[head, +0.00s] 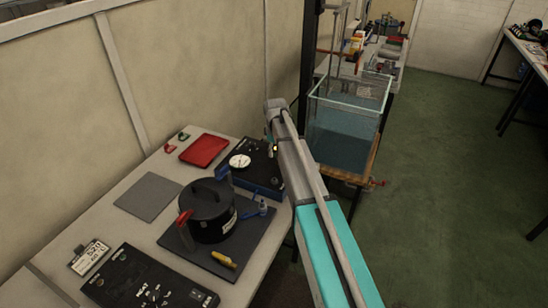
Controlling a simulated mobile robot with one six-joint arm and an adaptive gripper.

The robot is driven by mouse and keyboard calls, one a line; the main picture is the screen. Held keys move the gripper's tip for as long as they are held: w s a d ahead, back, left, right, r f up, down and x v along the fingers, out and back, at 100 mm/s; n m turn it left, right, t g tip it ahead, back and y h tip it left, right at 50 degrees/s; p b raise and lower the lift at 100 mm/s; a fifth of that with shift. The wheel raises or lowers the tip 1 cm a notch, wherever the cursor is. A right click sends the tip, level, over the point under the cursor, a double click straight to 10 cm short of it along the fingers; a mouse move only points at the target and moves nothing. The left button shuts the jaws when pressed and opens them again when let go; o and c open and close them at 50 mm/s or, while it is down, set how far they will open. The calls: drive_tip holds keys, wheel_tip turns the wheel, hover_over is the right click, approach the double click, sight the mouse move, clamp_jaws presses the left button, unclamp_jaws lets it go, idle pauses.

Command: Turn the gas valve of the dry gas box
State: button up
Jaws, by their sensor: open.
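A dark box with a blue lower edge (263,188) stands at the right edge of the bench, with a round white dial gauge (240,160) on its left part. It may be the dry gas box; I cannot read a label on it. My arm covers its right side, and I cannot make out a gas valve. My arm comes up from the bottom right and bends near the top of this box. A small yellow-green light shows on the arm there. My gripper cannot be made out; it seems hidden behind the arm.
The bench also holds a red tray (204,150), a grey pad (149,196) and a black panel (145,285). A water tank (345,135) stands behind my arm.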

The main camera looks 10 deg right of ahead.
drive_tip(key=shift+f+b, duration=0.4)
drive_tip(key=shift+f, duration=0.2)
drive_tip(key=shift+c, duration=0.3)
clamp_jaws()
drive_tip(key=shift+a, duration=0.15)
